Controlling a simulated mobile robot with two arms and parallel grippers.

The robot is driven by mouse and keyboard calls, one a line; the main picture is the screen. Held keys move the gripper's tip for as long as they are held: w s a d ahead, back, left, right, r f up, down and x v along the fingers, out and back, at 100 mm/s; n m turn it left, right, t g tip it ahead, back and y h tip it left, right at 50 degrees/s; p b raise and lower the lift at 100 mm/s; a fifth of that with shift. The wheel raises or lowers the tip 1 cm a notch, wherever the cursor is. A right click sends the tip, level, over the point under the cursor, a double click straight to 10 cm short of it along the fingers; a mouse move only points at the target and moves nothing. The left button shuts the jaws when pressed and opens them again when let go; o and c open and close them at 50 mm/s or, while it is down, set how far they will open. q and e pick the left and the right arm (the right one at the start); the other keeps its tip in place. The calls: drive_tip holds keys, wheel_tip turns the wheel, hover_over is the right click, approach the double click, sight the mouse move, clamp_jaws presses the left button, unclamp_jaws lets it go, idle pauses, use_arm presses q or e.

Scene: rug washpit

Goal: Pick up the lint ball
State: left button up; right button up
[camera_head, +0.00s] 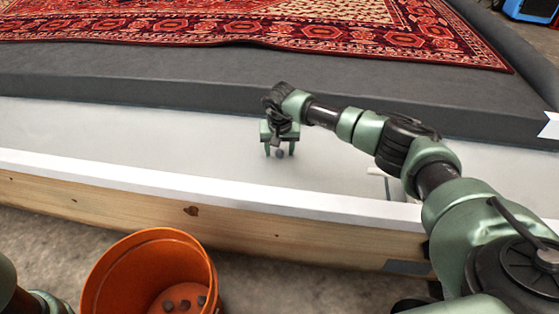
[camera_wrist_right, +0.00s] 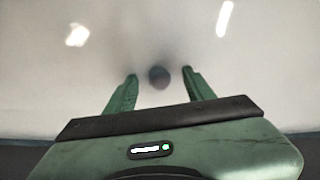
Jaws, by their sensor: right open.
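A small dark grey lint ball (camera_head: 280,154) lies on the white floor of the pit. My right gripper (camera_head: 280,152) reaches down over it, with its two green fingers apart on either side of the ball. In the right wrist view the lint ball (camera_wrist_right: 159,77) sits between the open fingertips of the right gripper (camera_wrist_right: 160,74), with a gap on both sides. I cannot tell the exact height of the tips above the floor. My left gripper does not show; only a bit of my left arm is at the lower left edge.
An orange bucket (camera_head: 150,272) with several grey lumps in it stands in front of the wooden pit wall (camera_head: 200,211). A red patterned rug (camera_head: 400,38) lies on the grey raised platform behind. A pale object (camera_head: 377,171) lies on the pit floor near my right arm.

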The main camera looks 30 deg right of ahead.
drive_tip(key=shift+w, duration=0.1)
drive_tip(key=shift+c, duration=0.3)
clamp_jaws()
